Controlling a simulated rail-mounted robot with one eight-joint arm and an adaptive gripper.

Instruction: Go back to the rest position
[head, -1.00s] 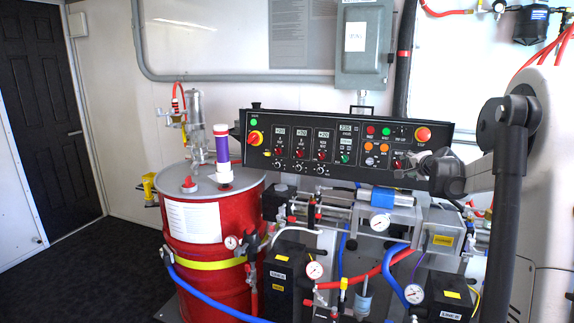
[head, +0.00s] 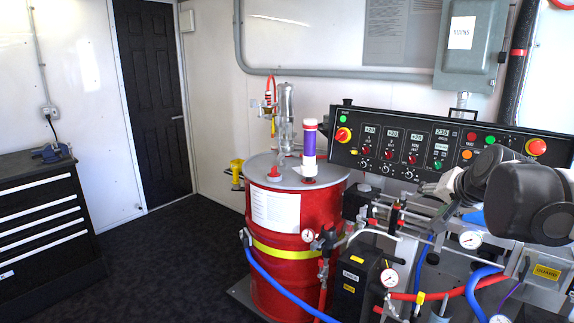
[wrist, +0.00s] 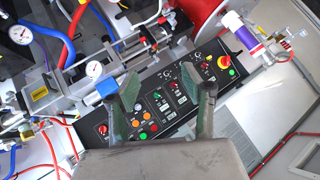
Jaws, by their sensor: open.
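My gripper (wrist: 151,80) is open and empty in the wrist view. Its two grey-green fingers stand apart, with the control panel (wrist: 160,97) seen between and beyond them. I cannot tell the distance to the panel. The fingers cannot be made out clearly there.
A red drum (head: 290,235) with a purple-banded cylinder (head: 309,145) on its lid stands left of the machine. Hoses and gauges (head: 389,278) crowd below the panel. A black drawer cabinet (head: 40,225) stands at the left. The dark floor (head: 165,255) between is clear.

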